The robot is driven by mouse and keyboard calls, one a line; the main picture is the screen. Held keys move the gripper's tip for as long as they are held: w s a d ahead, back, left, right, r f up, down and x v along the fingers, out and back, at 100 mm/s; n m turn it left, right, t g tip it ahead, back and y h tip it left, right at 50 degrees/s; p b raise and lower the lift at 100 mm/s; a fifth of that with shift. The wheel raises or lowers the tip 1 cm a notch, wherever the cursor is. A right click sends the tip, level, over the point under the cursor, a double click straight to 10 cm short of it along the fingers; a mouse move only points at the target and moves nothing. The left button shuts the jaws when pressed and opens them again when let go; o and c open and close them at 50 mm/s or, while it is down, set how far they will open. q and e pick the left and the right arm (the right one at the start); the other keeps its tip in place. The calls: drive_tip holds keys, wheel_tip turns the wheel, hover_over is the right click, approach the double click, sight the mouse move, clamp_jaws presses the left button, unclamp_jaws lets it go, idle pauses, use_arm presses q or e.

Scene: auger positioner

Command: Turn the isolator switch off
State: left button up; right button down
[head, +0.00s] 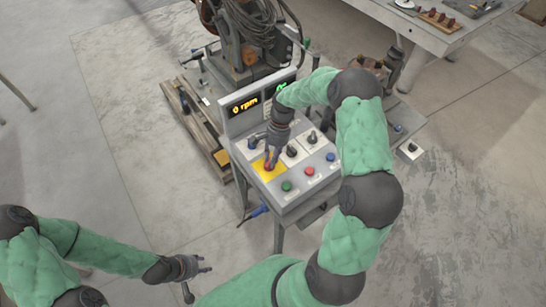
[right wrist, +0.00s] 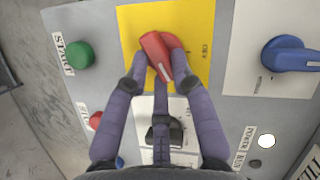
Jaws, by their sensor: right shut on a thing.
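The isolator switch is a red handle (right wrist: 156,52) on a yellow plate (right wrist: 200,28) in the right wrist view. The handle stands slightly tilted, its upper end leaning left. My right gripper (right wrist: 160,76) is shut on it, with purple fingers on both sides of the handle. In the head view my right gripper (head: 271,160) reaches down to the yellow plate (head: 262,172) and hides much of the switch. My left gripper (head: 198,279) is open and empty, low in the head view, away from the panel.
The control box (head: 246,172) also has a green button (head: 286,186), a red button (head: 310,171), a blue button (head: 330,157) and black knobs. A blue handle (right wrist: 290,54) sits right of the yellow plate. The display (head: 244,106) reads 0 rpm. Floor is clear at left.

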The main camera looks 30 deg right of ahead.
drive_tip(key=n, duration=0.2)
drive_tip(key=n+g+h, duration=0.1)
drive_tip(key=n, duration=0.1)
drive_tip(key=w+n+h, duration=0.1)
drive_tip(key=n, duration=0.1)
drive_tip(key=shift+a+g+p, duration=0.25)
drive_tip(key=shift+g+p, duration=0.05)
drive_tip(key=shift+p, duration=0.1)
drive_tip(key=n, duration=0.2)
drive_tip(key=n+h, duration=0.1)
drive_tip(key=n, duration=0.1)
drive_tip(key=n+h, duration=0.1)
drive_tip(key=n, duration=0.1)
drive_tip(key=shift+w+a, duration=0.2)
drive_tip(key=shift+a, duration=0.15)
drive_tip(key=shift+n, duration=0.3)
drive_tip(key=c, duration=1)
unclamp_jaws()
drive_tip(key=shift+c, duration=0.2)
drive_tip(key=shift+r, duration=0.1)
drive_tip(key=v, duration=1.2)
drive_tip(key=shift+w+a, duration=0.2)
drive_tip(key=shift+a, duration=0.05)
drive_tip(key=shift+f+g, duration=0.25)
drive_tip(key=shift+g, duration=0.05)
